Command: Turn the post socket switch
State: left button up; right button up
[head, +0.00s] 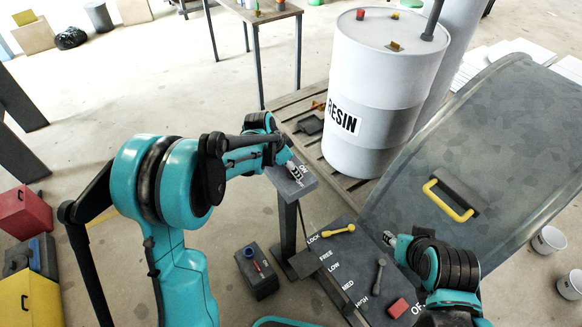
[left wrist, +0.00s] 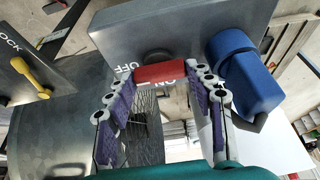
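The post socket (head: 305,187) is a grey box on a dark post, marked ON and OFF; its face fills the upper middle of the left wrist view (left wrist: 190,28). Its switch (left wrist: 162,72) is a red bar on a dark round knob, lying crosswise between the two words. A blue plug (left wrist: 243,75) sits at the right of the box. My left gripper (left wrist: 163,88) is open, its purple-padded fingers on either side of the red bar. I cannot tell whether they touch it. In the head view my left gripper (head: 293,168) covers the switch. My right gripper (head: 390,238) is over the lever panel, its fingers small.
A dark panel (head: 335,262) with LOCK, FREE, LOW, MED and HIGH markings carries a yellow lever (head: 338,230), a grey lever (head: 379,275) and a red block (head: 398,307). A white RESIN drum (head: 375,100) stands behind the post. The large grey mould (head: 500,130) is at right.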

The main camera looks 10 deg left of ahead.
pick_arm(q)
jog(key=shift+n, duration=0.4)
jog(key=n, duration=0.2)
jog(key=n+t+y, duration=0.1)
jog(key=n, duration=0.1)
jog(key=shift+s+d+y, duration=0.1)
jog(key=shift+d+y, duration=0.05)
jog(key=shift+y, duration=0.15)
jog(key=n+y, duration=0.1)
jog(key=n, duration=0.3)
jog(key=shift+d+y, duration=0.15)
jog(key=shift+y, duration=0.25)
jog(key=n, duration=0.2)
jog(key=n+y, duration=0.1)
jog(key=n, duration=0.2)
jog(key=shift+d+y, duration=0.1)
jog(key=shift+y, duration=0.2)
jog(key=n+y, duration=0.1)
jog(key=n, duration=0.3)
jog(key=shift+g, duration=0.4)
jog(key=shift+y, duration=0.3)
jog(key=o, duration=0.9)
